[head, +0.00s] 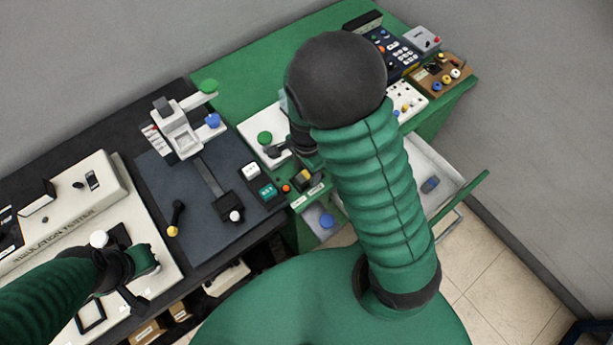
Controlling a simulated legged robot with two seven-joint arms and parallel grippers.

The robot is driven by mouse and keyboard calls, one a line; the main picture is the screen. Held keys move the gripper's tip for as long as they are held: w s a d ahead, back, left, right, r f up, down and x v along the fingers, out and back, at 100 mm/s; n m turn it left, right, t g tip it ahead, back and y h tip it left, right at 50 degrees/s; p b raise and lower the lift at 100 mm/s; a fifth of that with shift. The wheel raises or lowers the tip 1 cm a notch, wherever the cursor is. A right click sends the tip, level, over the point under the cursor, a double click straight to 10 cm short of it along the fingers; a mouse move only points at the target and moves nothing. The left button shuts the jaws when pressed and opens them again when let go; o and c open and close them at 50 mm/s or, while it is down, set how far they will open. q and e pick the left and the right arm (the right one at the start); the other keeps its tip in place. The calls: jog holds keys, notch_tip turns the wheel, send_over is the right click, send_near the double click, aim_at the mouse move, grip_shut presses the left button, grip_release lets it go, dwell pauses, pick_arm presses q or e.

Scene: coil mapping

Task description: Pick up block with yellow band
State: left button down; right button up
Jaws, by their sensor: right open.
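A small dark block with a yellow band (304,178) appears at the front edge of the green bench, just left of my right arm. My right gripper (280,151) is open, mostly hidden behind my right forearm; its dark parts show over a white panel, a little above and left of the block in the picture. My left gripper (136,262) is over the cream insulation tester (70,220) at the lower left; its jaws are too unclear to read.
A dark blue mat (165,225) carries a white fixture (178,135) and a dark lever. Small labelled blocks (267,191) sit at its right edge. Instruments (400,50) crowd the bench's back right. An open drawer (440,160) holds a blue item (430,184). Bare green bench (245,65) shows at the back.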

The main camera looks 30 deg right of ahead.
grip_shut()
dwell(0.3)
dwell(0.3)
